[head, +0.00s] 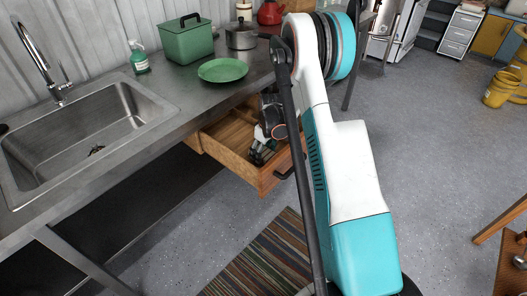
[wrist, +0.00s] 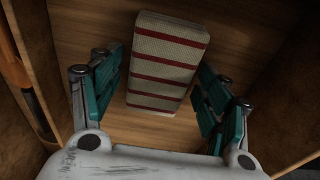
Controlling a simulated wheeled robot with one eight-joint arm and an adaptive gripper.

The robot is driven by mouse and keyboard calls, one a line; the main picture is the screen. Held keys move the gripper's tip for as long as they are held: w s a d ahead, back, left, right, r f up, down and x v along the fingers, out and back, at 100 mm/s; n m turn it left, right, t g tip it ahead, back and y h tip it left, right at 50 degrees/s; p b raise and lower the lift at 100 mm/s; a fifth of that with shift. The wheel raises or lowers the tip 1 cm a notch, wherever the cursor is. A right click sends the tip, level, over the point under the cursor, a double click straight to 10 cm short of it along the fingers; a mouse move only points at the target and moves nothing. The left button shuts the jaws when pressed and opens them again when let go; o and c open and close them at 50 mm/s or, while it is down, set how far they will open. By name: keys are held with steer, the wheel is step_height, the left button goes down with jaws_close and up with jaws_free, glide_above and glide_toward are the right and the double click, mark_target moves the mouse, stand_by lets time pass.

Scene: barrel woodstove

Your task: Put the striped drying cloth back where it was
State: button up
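The striped drying cloth (wrist: 165,62) is a folded cream bundle with dark red stripes. In the wrist view it lies on the wooden floor of the open drawer (wrist: 235,22). My gripper (wrist: 158,80) is open, with one teal-padded finger on each side of the cloth and narrow gaps showing. I cannot tell how far the fingertips are above the drawer floor. In the head view my gripper (head: 262,151) reaches down into the drawer (head: 222,134), which is pulled out under the counter. I cannot make out the cloth there; my arm and gripper cover part of the drawer.
The counter (head: 185,88) above the drawer holds a green plate (head: 223,70), a green lidded box (head: 186,42), a metal pot (head: 241,37) and a soap bottle (head: 139,59). A sink (head: 85,125) is at left. A striped rug (head: 265,262) lies on the floor below.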

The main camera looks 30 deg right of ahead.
mark_target(266, 154)
steer(key=shift+r, duration=0.1)
step_height(266, 154, up, 12)
steer(key=s+p, duration=0.1)
steer(key=p, duration=0.3)
steer(key=shift+s+d, duration=0.2)
steer(key=shift+d, duration=0.05)
stand_by(1.1)
